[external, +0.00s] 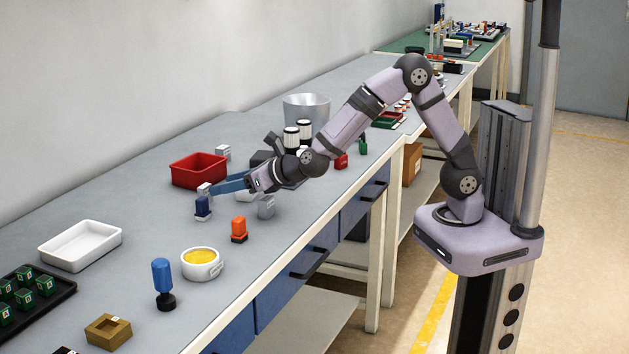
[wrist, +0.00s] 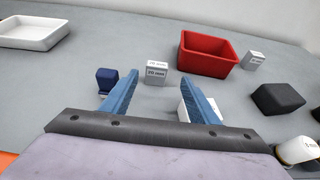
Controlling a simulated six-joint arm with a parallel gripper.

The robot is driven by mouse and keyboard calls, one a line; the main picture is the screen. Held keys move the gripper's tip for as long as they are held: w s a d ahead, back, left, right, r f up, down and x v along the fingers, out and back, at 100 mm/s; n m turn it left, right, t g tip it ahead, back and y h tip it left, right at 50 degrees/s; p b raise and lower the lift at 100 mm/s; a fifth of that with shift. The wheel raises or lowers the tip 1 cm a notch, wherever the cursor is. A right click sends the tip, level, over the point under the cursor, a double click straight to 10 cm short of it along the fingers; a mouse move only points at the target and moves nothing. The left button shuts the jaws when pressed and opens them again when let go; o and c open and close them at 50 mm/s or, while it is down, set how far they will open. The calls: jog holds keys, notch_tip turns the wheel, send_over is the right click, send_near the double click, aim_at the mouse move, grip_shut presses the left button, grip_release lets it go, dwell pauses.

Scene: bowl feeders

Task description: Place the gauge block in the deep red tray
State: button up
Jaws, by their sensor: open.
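The deep red tray (external: 190,179) stands open and empty-looking behind my gripper; the wrist view shows it (wrist: 205,66) ahead and right. A light grey gauge block (external: 204,188) with a printed label stands just beyond my fingertips. In the wrist view this block (wrist: 157,74) appears between the two blue fingers, with none of them seen touching it. My gripper (external: 215,187) is open and low over the table.
A dark blue-topped piece (external: 202,207) is close by the left finger. An orange piece (external: 239,229), a yellow-filled bowl (external: 202,265) and a blue-handled stamp (external: 162,284) stand nearer. A white tray (external: 80,260) lies left. A black block (wrist: 278,99) is right.

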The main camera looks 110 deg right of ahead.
aim_at(205, 191)
jog(key=shift+w+d+f, duration=0.1)
jog(key=shift+d+f, duration=0.15)
jog(key=shift+f, duration=0.1)
jog(key=shift+p+x, duration=0.45)
jog(key=shift+x, duration=0.6)
jog(key=shift+w, duration=0.1)
jog(key=shift+a+p+x, duration=0.25)
jog(key=shift+p+x, duration=0.7)
jog(key=shift+x, duration=1.55)
jog(key=shift+w+f, duration=0.1)
jog(key=shift+w, duration=0.1)
jog(key=c, duration=1.3)
